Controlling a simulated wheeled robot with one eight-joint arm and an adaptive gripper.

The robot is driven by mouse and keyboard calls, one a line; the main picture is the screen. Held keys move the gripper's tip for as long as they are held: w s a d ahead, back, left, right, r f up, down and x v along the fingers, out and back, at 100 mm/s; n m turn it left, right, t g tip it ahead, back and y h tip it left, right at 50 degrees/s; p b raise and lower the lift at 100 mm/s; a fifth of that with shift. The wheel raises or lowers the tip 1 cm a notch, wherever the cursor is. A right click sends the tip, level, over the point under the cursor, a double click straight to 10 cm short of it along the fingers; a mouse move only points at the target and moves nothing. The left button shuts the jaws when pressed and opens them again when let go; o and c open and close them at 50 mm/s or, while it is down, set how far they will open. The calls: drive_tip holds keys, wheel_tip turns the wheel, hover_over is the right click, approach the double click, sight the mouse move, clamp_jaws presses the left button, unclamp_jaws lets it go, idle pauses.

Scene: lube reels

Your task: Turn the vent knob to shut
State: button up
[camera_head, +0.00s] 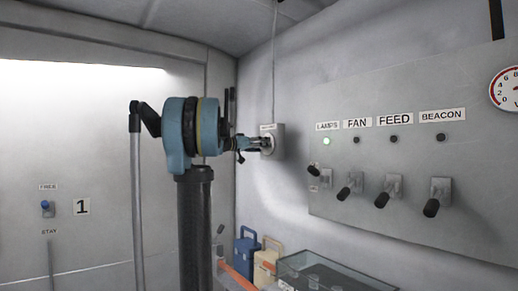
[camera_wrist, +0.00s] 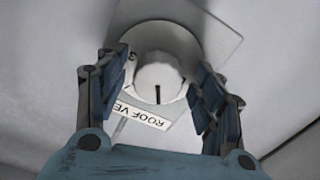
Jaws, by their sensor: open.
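The vent knob (camera_wrist: 157,78) is a pale round knob on a round base, with a dark pointer line towards the bottom of the wrist view. A label (camera_wrist: 141,115) below it reads "ROOF VE…" upside down, its end hidden by a finger. My gripper (camera_wrist: 160,65) is open, with one blue finger on each side of the knob. Gaps show between the fingers and the knob's face; I cannot tell if either touches its side. In the head view my gripper (camera_head: 262,143) reaches the knob's grey wall plate (camera_head: 279,141) and mostly hides the knob.
To the right is a wall panel (camera_head: 400,160) with several black-handled levers and labels LAMPS, FAN, FEED and BEACON; the LAMPS light is green. A gauge (camera_head: 508,90) hangs further right. Below stand a blue case (camera_head: 246,252), a tan case (camera_head: 265,265) and a glass-topped box (camera_head: 330,272).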

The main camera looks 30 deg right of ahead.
drive_tip(key=c, duration=1)
drive_tip(key=shift+c, duration=0.2)
drive_tip(key=n, duration=1.1)
drive_tip(key=shift+r+n, duration=0.1)
drive_tip(key=shift+n, duration=0.5)
